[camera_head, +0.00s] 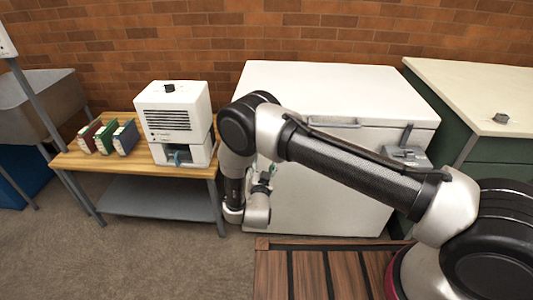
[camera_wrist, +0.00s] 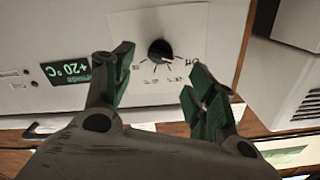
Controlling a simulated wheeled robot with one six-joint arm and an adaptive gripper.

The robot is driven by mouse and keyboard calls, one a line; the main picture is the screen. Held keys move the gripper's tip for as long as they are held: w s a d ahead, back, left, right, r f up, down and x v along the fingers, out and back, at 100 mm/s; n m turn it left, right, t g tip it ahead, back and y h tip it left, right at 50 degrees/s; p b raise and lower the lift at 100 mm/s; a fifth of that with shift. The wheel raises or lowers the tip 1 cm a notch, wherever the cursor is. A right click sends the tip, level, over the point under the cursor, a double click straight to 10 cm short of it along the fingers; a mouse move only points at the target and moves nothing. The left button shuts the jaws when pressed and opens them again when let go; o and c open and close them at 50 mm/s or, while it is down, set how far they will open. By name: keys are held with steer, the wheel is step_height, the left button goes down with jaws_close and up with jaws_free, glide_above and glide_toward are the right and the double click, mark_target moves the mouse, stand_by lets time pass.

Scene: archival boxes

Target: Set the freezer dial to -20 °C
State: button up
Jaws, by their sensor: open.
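The white chest freezer (camera_head: 330,88) stands against the brick wall with its lid down. In the wrist view its black round dial (camera_wrist: 160,52) sits on a pale plate (camera_wrist: 190,25) with tick marks and small labels around it, one of which seems to read Off. A dark display (camera_wrist: 67,70) with green digits is left of the dial; it seems to read +20 °C. My gripper (camera_wrist: 159,66) is open and empty, facing the panel, with its green-padded fingers on either side of the dial. Contact cannot be told. In the head view, my gripper (camera_head: 264,180) is low before the freezer's left front.
A wooden bench (camera_head: 100,162) on the left holds a white vented machine (camera_head: 174,110) and several coloured binders (camera_head: 105,137). A green cabinet (camera_head: 490,85) stands right of the freezer. A wooden slatted platform (camera_head: 310,275) lies in front; carpet left of it is clear.

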steer(key=w, duration=0.7)
steer(key=shift+d, duration=0.1)
steer(key=c, duration=1)
